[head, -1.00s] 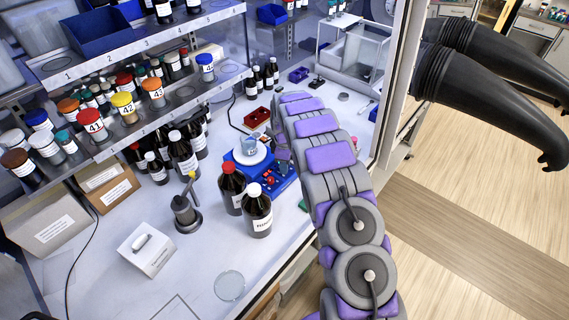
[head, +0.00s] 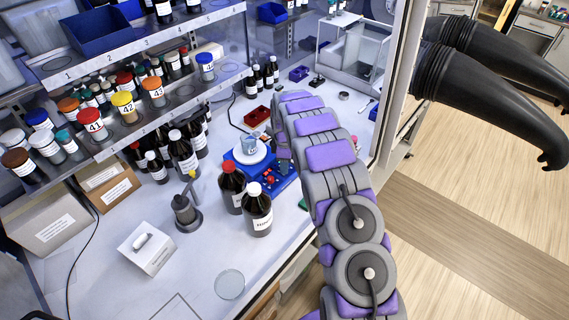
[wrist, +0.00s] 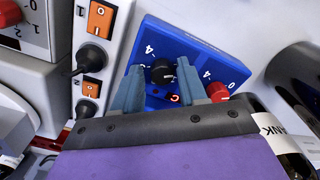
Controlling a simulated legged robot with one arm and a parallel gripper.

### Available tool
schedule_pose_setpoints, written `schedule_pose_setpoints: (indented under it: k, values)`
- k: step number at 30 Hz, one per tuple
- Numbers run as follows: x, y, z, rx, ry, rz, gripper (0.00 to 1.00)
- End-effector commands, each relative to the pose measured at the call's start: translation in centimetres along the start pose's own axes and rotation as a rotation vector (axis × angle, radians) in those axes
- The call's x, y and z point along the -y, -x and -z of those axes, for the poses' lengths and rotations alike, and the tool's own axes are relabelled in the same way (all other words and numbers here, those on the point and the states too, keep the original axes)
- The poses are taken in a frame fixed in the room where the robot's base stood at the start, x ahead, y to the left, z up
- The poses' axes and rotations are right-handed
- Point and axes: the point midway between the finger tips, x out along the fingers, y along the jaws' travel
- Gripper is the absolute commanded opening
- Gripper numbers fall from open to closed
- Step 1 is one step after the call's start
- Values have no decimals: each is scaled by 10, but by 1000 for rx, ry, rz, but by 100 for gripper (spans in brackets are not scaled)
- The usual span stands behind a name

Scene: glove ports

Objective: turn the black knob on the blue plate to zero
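The black knob (wrist: 162,72) sits on the blue plate (wrist: 185,45) in the wrist view, with white scale figures printed near it. Its pointer is too small to read. My gripper (wrist: 160,68) is open, with one grey finger left of the black knob and one right of it. I cannot tell whether either finger touches it. A red knob (wrist: 217,92) is on the same plate, just right of the right finger. In the head view the blue device (head: 283,183) is partly hidden by my arm, and the black knob cannot be made out.
A white panel with orange switches (wrist: 96,18) stands left of the plate. A dark bottle (wrist: 285,135) is close on the right. In the head view, a red-capped bottle (head: 232,190) and a white-capped bottle (head: 257,212) stand in front of the blue device.

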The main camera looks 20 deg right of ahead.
Motion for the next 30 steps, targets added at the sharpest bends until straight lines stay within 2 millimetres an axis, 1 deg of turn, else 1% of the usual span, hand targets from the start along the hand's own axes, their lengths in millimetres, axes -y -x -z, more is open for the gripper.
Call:
schedule_pose_setpoints:
  k: [1,3,10,14,17,21,30]
  values:
    - [0,0,0,0,0,0,47]
    - [1,0,0,0,0,1,52]
    - [1,0,0,0,0,2,52]
    - [1,9,0,0,-1,2,52]
    - [0,25,0,-1,-1,-1,52]
    - [-1,57,0,-1,-1,-4,52]
    - [-1,122,1,-1,0,-2,52]
